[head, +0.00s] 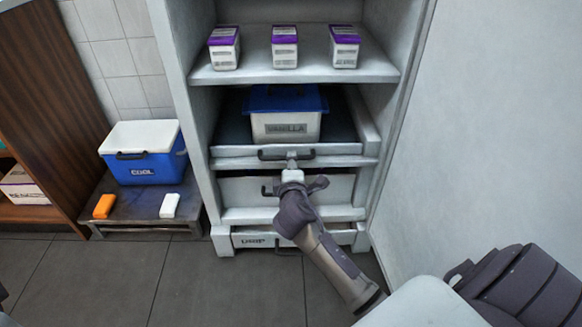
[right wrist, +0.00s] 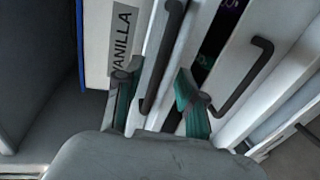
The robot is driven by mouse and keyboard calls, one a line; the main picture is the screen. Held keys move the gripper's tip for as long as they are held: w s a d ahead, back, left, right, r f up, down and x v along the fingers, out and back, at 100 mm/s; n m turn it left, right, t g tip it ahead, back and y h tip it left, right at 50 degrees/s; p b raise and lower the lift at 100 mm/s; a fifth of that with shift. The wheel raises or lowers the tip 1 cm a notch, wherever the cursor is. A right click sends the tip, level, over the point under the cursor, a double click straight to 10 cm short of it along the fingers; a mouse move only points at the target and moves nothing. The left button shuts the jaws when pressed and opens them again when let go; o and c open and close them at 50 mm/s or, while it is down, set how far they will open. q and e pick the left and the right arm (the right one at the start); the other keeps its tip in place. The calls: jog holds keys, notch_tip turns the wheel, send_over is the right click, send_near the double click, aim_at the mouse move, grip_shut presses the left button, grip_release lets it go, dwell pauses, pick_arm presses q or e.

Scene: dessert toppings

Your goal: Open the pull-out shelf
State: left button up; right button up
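The pull-out shelf (head: 232,151) is a pale tray with a dark inside, at mid-height in the white cabinet. A dark bar handle (head: 270,155) is on its front, and it also shows in the right wrist view (right wrist: 171,38). A white VANILLA tub (head: 285,127) with a blue lid stands on the shelf. My right gripper (head: 291,160) is at the handle. In the right wrist view its teal fingers (right wrist: 158,98) are apart, one on each side of the handle. Whether they touch it is unclear. My left gripper is not visible.
Below are a drawer (head: 325,190) with a dark handle and a lower bin (head: 250,240). Purple-topped cartons (head: 285,48) stand on the shelf above. A blue cooler (head: 150,165) sits on a low stand at left. The floor (head: 110,285) before it is clear.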

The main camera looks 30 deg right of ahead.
jog(key=shift+x, duration=1)
grip_shut()
